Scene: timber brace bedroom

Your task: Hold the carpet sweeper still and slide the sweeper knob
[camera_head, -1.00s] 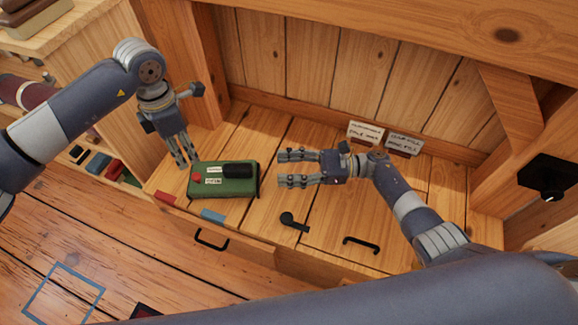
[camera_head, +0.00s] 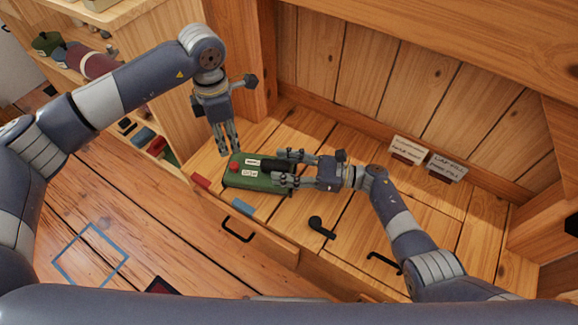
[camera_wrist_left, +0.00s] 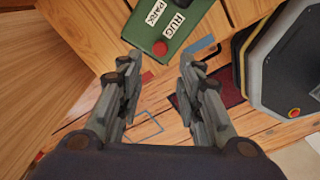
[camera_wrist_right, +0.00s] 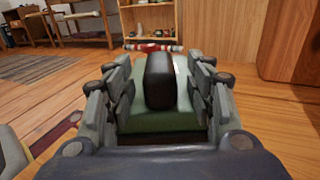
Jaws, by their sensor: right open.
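The carpet sweeper, a green box (camera_head: 262,182), lies on the wooden bench top. It has a black raised grip (camera_wrist_right: 160,80), white labels reading PARK and RUG in the left wrist view, and a red round knob (camera_wrist_left: 159,48) near its left end. My right gripper (camera_head: 278,167) is open, its fingers on both sides of the black grip; I cannot tell whether they touch it. My left gripper (camera_head: 229,152) is just behind the red knob end, pointing down. In the left wrist view its fingers are apart with nothing between them, and the knob is beyond the tips.
Red (camera_head: 200,182) and blue (camera_head: 242,206) patches lie along the bench's front edge. Black handles (camera_head: 238,230) and a black latch-like piece (camera_head: 320,227) are at the front and right. Two label cards (camera_head: 408,149) stand at the back. Shelves with items are at the left.

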